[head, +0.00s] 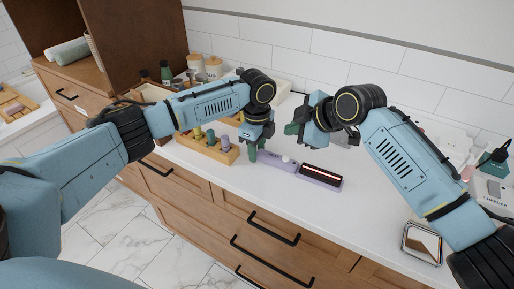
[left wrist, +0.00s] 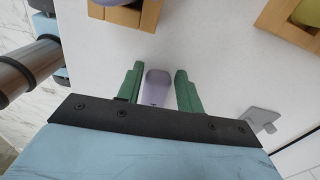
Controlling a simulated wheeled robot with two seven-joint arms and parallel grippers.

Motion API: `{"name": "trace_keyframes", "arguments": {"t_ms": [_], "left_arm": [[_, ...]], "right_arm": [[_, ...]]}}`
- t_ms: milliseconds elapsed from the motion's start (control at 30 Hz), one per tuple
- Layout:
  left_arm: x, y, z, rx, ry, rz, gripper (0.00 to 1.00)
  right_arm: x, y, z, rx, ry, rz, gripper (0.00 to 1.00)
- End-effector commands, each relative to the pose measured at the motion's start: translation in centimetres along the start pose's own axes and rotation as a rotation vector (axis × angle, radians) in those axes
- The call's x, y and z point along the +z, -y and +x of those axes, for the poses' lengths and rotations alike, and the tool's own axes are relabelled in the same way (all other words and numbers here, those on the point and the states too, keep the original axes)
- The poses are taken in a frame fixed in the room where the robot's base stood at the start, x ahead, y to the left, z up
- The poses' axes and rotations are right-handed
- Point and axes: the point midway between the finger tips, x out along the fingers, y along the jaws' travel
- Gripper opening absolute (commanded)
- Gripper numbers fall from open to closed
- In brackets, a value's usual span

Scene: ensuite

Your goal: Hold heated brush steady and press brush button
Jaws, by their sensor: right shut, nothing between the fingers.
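The heated brush (head: 276,163) lies on the white counter, with a lilac handle toward the left and a dark head with a reddish bar toward the right. A pale round button (head: 287,159) shows on the handle. My left gripper (head: 252,153) points down at the handle's left end. In the left wrist view, its green fingers (left wrist: 159,88) stand on either side of the lilac handle end (left wrist: 157,84), with narrow gaps visible. My right gripper (head: 291,128) is shut and empty, above the counter behind the brush and apart from it.
A wooden rack (head: 209,149) with several bottles stands left of my left gripper. A mirror-like tray (head: 422,243) lies at the front right. Bottles and jars stand at the back left. The counter in front of the brush is clear.

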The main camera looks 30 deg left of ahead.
Motion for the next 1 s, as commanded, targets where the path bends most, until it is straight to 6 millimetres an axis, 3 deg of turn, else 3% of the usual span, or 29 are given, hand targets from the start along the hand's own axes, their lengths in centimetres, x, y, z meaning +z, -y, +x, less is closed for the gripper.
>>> {"name": "trace_keyframes", "arguments": {"t_ms": [33,133,467,567,1000], "left_arm": [[0.0,0.0,0.0,0.0,0.0,0.0,0.44],[0.0,0.0,0.0,0.0,0.0,0.0,0.56],[0.0,0.0,-0.4,-0.001,0.0,0.0,0.56],[0.0,0.1,-1.5,-0.003,-0.001,0.0,0.56],[0.0,0.0,-10.2,-0.003,0.0,0.0,0.56]], "right_arm": [[0.0,0.0,0.0,0.0,0.0,0.0,0.0],[0.0,0.0,0.0,0.0,0.0,0.0,0.0],[0.0,0.0,0.0,0.0,0.0,0.0,0.0],[0.0,0.0,0.0,0.0,0.0,0.0,0.0],[0.0,0.0,0.0,0.0,0.0,0.0,0.0]]}}
